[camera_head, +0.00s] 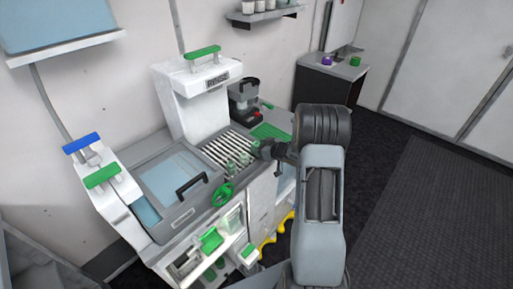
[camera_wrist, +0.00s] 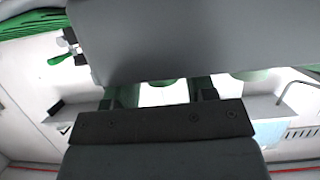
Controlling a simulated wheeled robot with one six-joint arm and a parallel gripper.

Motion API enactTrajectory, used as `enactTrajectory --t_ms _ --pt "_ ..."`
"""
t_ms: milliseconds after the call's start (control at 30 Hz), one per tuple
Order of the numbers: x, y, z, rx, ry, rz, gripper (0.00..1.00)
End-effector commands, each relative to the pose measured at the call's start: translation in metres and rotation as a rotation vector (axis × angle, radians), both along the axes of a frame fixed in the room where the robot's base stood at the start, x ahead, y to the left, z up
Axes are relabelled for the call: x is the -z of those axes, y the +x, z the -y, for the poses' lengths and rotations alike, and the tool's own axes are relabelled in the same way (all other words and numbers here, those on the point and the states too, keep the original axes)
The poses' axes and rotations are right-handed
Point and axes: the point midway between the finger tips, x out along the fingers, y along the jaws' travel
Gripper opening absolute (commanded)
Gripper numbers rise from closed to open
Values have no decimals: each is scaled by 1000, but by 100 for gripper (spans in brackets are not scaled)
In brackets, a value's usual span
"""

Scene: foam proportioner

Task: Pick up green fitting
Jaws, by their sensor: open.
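Several small pale-green fittings stand on the slatted rack of the white machine in the head view. One green fitting (camera_head: 232,166) is at the front, another (camera_head: 244,158) is just behind it, and one more (camera_head: 254,146) is close to my gripper. My gripper (camera_head: 264,150) is at the rack's right side, partly hidden by its own wrist. In the wrist view the open jaws of my gripper (camera_wrist: 158,96) show, with green shapes beside and behind them. A large grey surface covers much of that view, so I cannot tell whether any fitting lies between the jaws.
The slatted rack (camera_head: 228,150) sits between a lidded grey basin (camera_head: 172,187) and a green mat (camera_head: 271,132). A black and red device (camera_head: 245,104) stands behind. A green handwheel (camera_head: 223,194) is on the front edge. Dark floor at right is clear.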

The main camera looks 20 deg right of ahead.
Motion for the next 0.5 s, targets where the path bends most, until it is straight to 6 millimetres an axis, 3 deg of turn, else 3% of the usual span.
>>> enactTrajectory --t_ms 367,500 --pt "3 6 -3 0 0 0 50" --pt "3 6 -3 0 0 0 36"
